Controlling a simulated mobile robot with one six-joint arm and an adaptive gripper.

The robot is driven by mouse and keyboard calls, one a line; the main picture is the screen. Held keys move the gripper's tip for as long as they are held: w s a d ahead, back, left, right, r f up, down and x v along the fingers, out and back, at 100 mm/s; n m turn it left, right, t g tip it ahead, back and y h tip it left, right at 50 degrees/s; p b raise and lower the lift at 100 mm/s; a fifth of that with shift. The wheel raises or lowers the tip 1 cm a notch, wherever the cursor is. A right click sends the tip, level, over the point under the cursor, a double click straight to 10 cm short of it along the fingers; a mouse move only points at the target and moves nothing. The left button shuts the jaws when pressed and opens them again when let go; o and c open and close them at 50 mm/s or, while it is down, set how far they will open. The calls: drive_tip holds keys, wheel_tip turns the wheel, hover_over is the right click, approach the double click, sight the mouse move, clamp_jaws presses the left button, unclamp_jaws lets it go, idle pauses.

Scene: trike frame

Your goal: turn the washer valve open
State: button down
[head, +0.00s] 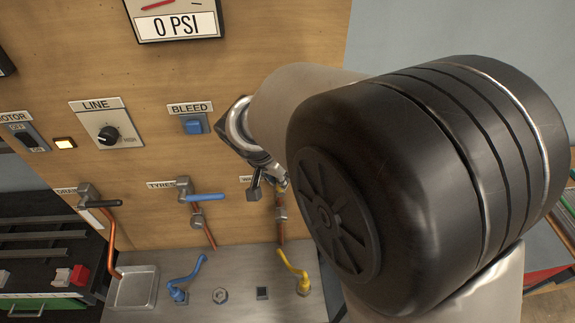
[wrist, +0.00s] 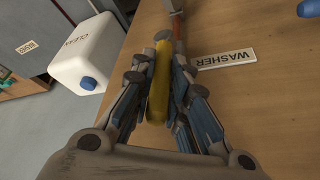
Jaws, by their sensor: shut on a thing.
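The washer valve's yellow lever (wrist: 158,88) lies lengthwise between my fingers in the wrist view. My gripper (wrist: 161,66) is shut on it, with one finger on each side. The lever's far end is near a red pipe (wrist: 179,35) on the wooden panel, beside the WASHER label (wrist: 226,59). In the head view my gripper (head: 268,181) is at the panel's lower right, below the BLEED button. My arm and fingers hide most of the washer valve there, and the lever's angle is hard to tell.
The TYRES valve with a blue lever (head: 207,198) is left of my gripper. Blue (head: 187,278) and yellow (head: 293,272) hooked fittings stand on the grey ledge (head: 222,268) below. A white container with a blue cap (wrist: 88,52) shows left in the wrist view.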

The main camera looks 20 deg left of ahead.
drive_tip(key=c, duration=1.5)
unclamp_jaws()
drive_tip(key=shift+c, duration=0.2)
drive_tip(key=v, duration=1.2)
